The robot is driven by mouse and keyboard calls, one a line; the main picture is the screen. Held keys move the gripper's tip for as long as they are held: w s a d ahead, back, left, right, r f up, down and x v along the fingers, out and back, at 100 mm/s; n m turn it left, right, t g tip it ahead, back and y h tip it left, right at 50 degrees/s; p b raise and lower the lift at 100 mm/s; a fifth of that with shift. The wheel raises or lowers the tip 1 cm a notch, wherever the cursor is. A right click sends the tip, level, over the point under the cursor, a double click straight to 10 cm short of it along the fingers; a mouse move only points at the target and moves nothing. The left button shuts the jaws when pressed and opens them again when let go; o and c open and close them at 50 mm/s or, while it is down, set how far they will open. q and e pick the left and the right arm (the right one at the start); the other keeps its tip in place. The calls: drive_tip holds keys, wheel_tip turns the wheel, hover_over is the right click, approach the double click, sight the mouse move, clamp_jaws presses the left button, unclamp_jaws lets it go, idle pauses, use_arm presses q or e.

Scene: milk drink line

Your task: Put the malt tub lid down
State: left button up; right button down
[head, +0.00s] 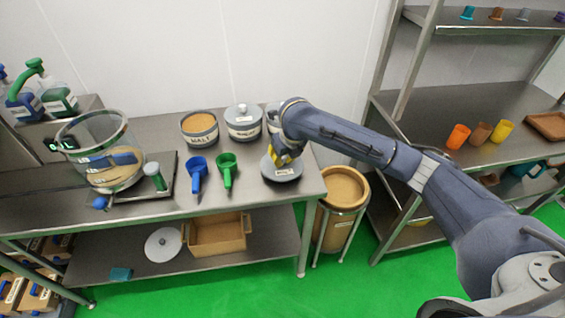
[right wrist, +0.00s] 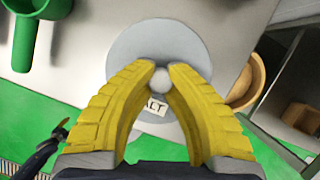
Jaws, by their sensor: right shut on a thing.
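The malt tub lid (head: 284,174) is a grey disc with a pale round knob and a label. It is at the right end of the steel table, and I cannot tell whether it touches the top. My right gripper (head: 282,158) is over it. In the right wrist view the yellow fingers (right wrist: 161,75) are closed around the knob, with the lid's disc (right wrist: 135,45) beyond them. The malt tub (head: 200,129) stands uncovered at the back of the table, tan powder inside. My left gripper is not in view.
A lidded grey tub (head: 243,126) stands beside the malt tub, another partly behind my arm. A blue scoop (head: 196,172) and a green scoop (head: 227,168) lie left of the lid. A tan bin (head: 341,200) stands off the table's right end.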

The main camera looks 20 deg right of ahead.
drive_tip(key=shift+f, duration=1.1)
drive_tip(key=shift+f, duration=0.15)
drive_tip(key=c, duration=1.5)
unclamp_jaws()
drive_tip(key=shift+o, duration=0.2)
drive_tip(key=a+v, duration=0.1)
drive_tip(key=v, duration=1.1)
drive_tip(key=shift+d+r, duration=0.2)
drive_tip(key=shift+d, duration=0.25)
